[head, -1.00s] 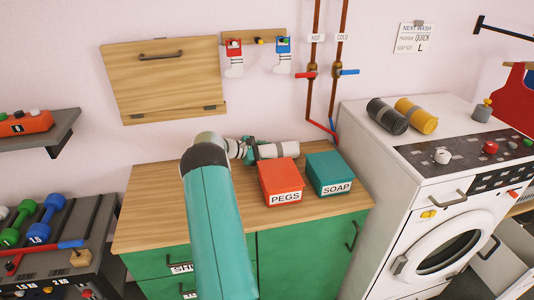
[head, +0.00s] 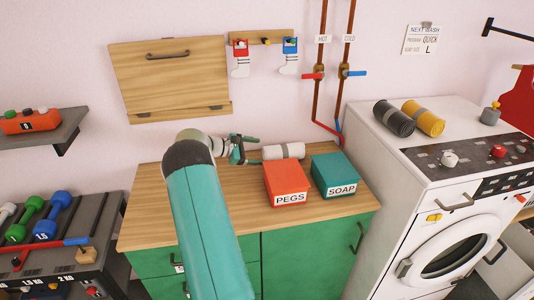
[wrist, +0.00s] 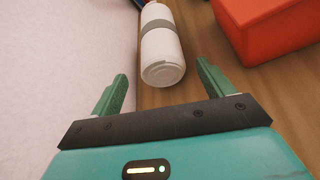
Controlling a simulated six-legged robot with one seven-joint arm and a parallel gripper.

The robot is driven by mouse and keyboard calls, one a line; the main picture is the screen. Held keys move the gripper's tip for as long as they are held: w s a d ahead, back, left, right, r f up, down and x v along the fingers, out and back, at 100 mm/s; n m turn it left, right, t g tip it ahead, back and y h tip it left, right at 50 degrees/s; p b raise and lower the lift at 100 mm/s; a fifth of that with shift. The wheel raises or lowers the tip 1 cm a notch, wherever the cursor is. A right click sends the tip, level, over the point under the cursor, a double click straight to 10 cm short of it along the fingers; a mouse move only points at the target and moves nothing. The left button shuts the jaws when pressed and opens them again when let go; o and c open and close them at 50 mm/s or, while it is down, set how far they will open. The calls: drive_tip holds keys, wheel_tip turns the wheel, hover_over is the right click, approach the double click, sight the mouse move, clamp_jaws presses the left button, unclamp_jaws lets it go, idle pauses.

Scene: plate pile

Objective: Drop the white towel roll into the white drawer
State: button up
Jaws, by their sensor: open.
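The white towel roll (head: 284,151), with a grey band, lies on its side at the back of the wooden counter, behind the red box. In the wrist view the roll (wrist: 162,52) lies ahead of my gripper, one round end facing me. My gripper (head: 254,150) is just left of the roll in the head view. In the wrist view its two green fingers (wrist: 162,73) are spread wide, with nothing between them. At the right edge, beside the washer, a white open drawer-like shape (head: 502,262) shows only in part; its inside is mostly hidden.
The red PEGS box (head: 286,184) and green SOAP box (head: 333,174) stand close in front and to the right of the roll. The wall is close behind it. The washing machine (head: 440,170) carries a dark roll (head: 394,118) and a yellow roll (head: 424,117). The counter's left part is clear.

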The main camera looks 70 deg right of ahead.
drive_tip(key=shift+v, duration=2.1)
drive_tip(key=shift+w+a, duration=0.1)
